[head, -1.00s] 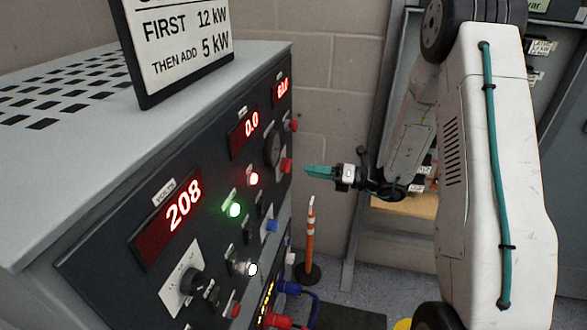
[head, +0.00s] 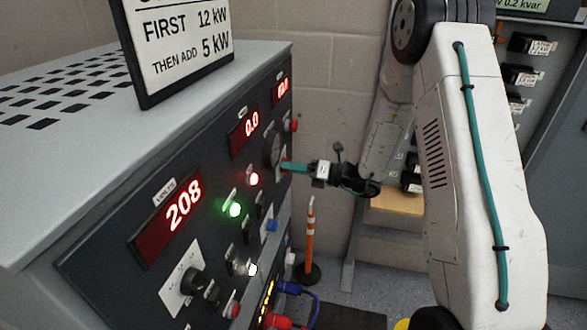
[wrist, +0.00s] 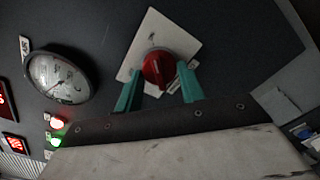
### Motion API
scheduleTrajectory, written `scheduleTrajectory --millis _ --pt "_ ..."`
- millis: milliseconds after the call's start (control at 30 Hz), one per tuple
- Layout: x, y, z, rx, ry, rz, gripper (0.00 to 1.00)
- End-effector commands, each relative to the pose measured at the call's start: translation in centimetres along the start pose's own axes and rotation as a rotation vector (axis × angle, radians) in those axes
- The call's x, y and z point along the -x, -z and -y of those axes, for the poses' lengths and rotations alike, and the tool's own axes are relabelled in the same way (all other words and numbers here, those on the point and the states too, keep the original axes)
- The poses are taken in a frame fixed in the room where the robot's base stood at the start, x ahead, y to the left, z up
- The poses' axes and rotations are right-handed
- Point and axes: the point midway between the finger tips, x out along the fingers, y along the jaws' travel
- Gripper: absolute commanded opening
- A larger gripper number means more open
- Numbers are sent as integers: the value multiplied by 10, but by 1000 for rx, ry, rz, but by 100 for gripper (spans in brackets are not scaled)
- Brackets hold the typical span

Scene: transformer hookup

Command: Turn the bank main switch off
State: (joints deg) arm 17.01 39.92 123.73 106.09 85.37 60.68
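A red rotary switch (wrist: 157,69) sits on a white square plate (wrist: 182,42) on the dark panel in the wrist view. I take it as the bank main switch; its label is too small to read. My gripper (wrist: 160,85) is open, with one teal fingertip on each side of the knob's lower part. I cannot tell whether either finger touches it.
A round dial gauge (wrist: 57,76) is left of the switch in the wrist view, with red and green lamps below it. In the head view the panel (head: 140,215) holds red displays, lamps and knobs. An orange-and-white post (head: 310,245) stands on the floor.

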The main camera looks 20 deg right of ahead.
Motion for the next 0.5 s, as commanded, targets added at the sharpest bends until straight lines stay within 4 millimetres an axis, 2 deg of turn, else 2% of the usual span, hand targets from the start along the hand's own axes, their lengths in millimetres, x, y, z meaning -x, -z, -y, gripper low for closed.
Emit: scheduleTrajectory --millis 267,500 --pt "0 0 0 35 1 0 16" --pt "0 0 1 168 1 0 16"
